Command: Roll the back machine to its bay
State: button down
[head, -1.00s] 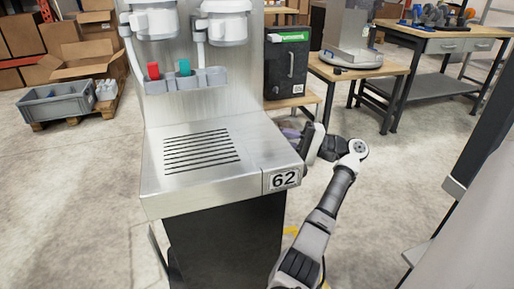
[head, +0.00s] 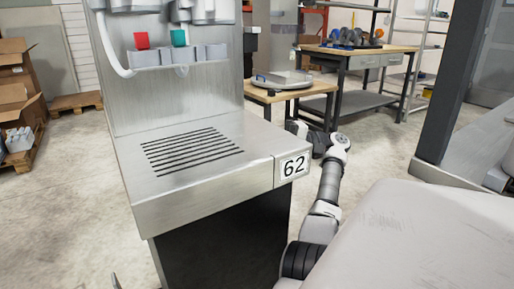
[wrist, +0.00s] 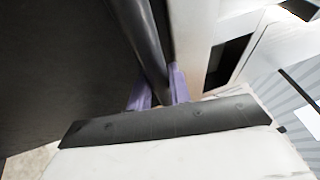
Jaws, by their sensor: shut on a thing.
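A steel dispensing machine with a "62" plate (head: 293,167) stands close in front of me in the head view. It has a slotted drip tray, a dark lower body (head: 222,245), and red and teal pieces in a grey holder on its back panel. My arm reaches along its right side, and the head view hides my fingertips behind the machine's edge. In the wrist view my gripper (wrist: 160,90), with purple fingers, is shut on a dark round bar (wrist: 146,40). A dark panel (wrist: 60,70) lies beside the bar.
A large pale surface (head: 420,240) fills the lower right, beside a dark post (head: 455,90). Wooden-topped tables (head: 300,92) stand behind at right. Cartons (head: 15,100) and a pallet (head: 75,102) are at far left. Bare floor shows left of the machine.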

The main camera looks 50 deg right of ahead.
jog(key=shift+w+r, duration=0.1)
jog(key=shift+r, duration=0.1)
jog(key=c, duration=1.3)
grip_release()
jog(key=shift+f, duration=0.1)
jog(key=shift+d, duration=0.15)
